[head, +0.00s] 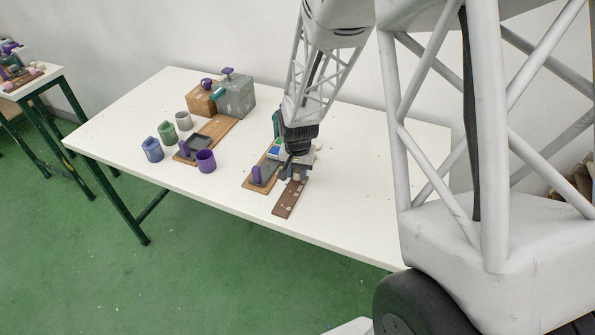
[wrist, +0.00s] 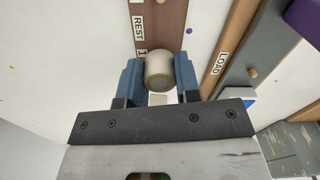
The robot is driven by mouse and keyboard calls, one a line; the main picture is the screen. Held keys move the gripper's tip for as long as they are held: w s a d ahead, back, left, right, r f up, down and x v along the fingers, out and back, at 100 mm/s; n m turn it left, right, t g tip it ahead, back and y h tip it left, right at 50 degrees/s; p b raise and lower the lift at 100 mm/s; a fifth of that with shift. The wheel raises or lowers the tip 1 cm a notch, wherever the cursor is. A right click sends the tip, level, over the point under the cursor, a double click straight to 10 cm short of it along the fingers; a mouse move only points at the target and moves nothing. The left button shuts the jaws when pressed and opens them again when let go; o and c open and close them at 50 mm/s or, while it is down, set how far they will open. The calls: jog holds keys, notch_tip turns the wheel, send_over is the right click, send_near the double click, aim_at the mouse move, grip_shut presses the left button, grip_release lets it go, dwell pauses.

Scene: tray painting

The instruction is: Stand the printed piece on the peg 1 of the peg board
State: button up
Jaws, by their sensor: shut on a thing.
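My gripper (head: 296,173) is over the near part of the table, at the far end of the brown board. In the wrist view its two blue fingers (wrist: 159,72) are shut on a pale cylindrical piece (wrist: 159,65) with a tan round end, which looks like the printed piece. The brown board (head: 287,203), likely the peg board, lies flat on the table and also shows in the wrist view (wrist: 160,22). It bears white labels reading "REST" and "1". The piece overlaps the board near the "1" label. Pegs are hidden or too small to make out, and I cannot tell whether the piece touches the board.
Left of the brown board is a grey pad with a purple handle (head: 257,174), on a wooden board labelled "LOAD" (wrist: 222,62). The white table's right side (head: 365,190) is clear.

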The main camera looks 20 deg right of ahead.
aim_at(298, 170)
jog(key=shift+f, duration=0.55)
dwell(0.9)
jog(key=o, duration=1.5)
jog(key=shift+c, duration=0.2)
jog(key=shift+r, duration=0.2)
jog(key=shift+r, duration=2.85)
notch_tip(298, 170, up, 8)
jog(key=shift+f, duration=0.1)
